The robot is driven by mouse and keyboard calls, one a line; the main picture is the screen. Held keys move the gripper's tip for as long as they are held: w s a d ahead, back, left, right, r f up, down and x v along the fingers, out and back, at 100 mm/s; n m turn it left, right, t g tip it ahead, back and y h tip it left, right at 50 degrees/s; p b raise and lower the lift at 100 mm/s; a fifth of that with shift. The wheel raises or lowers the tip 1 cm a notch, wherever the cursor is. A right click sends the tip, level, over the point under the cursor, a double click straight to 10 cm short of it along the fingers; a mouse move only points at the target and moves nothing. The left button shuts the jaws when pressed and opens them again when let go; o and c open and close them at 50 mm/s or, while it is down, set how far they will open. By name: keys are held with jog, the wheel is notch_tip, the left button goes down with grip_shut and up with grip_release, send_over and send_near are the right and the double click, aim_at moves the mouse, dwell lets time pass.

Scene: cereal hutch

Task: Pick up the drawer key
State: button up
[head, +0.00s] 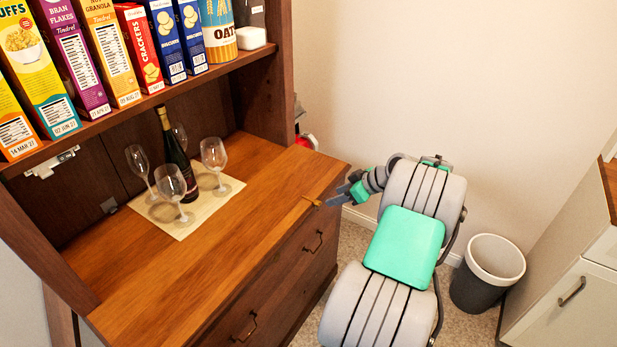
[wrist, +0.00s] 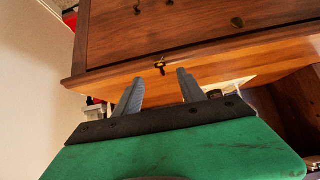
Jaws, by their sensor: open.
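The drawer key (head: 312,201), small and brass-coloured, is at the right front edge of the hutch's wooden counter (head: 240,234). In the wrist view the key (wrist: 160,65) shows small and dark gold, just beyond and between the two fingertips. My gripper (head: 340,194) is open and empty, just right of the key in the head view, with its fingers pointing toward it. In the wrist view my gripper (wrist: 160,77) shows its two grey fingers spread apart. I cannot tell whether a finger touches the key.
A wine bottle (head: 175,155) and several glasses (head: 214,153) stand on a pale mat (head: 183,227) on the counter. Cereal boxes (head: 106,52) line the shelf above. Drawers with handles (head: 314,241) are below. A grey bin (head: 486,272) stands right.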

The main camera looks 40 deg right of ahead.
aim_at(311, 200)
jog(key=x, duration=0.7)
jog(key=shift+f, duration=0.5)
jog(key=shift+c, duration=0.2)
